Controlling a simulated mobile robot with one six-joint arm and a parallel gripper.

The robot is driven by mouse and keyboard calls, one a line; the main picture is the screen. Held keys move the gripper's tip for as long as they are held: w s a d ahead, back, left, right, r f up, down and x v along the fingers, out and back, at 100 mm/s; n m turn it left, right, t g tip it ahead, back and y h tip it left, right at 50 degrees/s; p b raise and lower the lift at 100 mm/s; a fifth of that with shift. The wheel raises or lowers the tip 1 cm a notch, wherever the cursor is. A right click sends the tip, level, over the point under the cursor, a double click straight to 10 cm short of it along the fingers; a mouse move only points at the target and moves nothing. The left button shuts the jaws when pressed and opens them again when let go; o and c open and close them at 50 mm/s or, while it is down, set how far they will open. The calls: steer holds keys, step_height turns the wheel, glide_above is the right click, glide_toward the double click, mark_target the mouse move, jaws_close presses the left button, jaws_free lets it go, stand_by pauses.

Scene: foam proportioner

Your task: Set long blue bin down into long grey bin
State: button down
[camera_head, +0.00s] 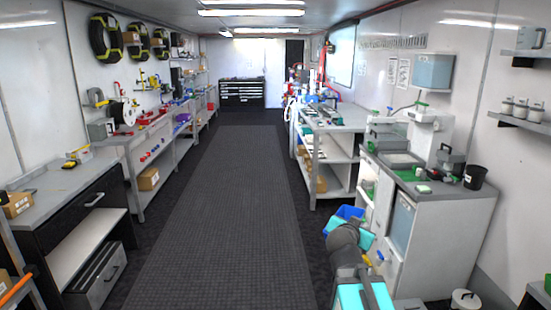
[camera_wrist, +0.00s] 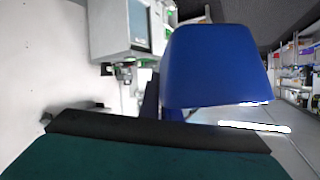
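The long blue bin (camera_wrist: 215,65) fills the upper middle of the wrist view, just past the dark front edge of my gripper (camera_wrist: 160,125). In the head view the blue bin (camera_head: 350,212) shows beyond the end of my arm, beside the white cabinet's left side. My gripper (camera_head: 352,228) appears shut on the bin and holds it clear of the floor; the fingertips themselves are hidden. I cannot make out the long grey bin for certain in either view.
A white cabinet with a grey counter (camera_head: 440,188) stands close to the right of my arm. A shelved workbench (camera_head: 320,150) stands behind it. A dark mat (camera_head: 215,220) covers the open aisle.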

mark_target(337, 213)
steer(key=a+n+y, duration=0.1)
steer(key=a, duration=0.1)
steer(key=w+a+r+y, duration=0.1)
steer(key=a, duration=0.1)
steer(key=w+a+r+n+t+y, duration=0.1)
steer(key=a, duration=0.1)
steer(key=shift+a+r+n, duration=0.1)
steer(key=shift+r+n, duration=0.15)
steer(key=shift+n, duration=0.05)
steer(key=a+r+n+y, duration=0.1)
steer(key=w+a+r+n+y, duration=0.1)
steer(key=y, duration=0.1)
steer(key=shift+w+a+n, duration=0.15)
steer(key=shift+a+n, duration=0.25)
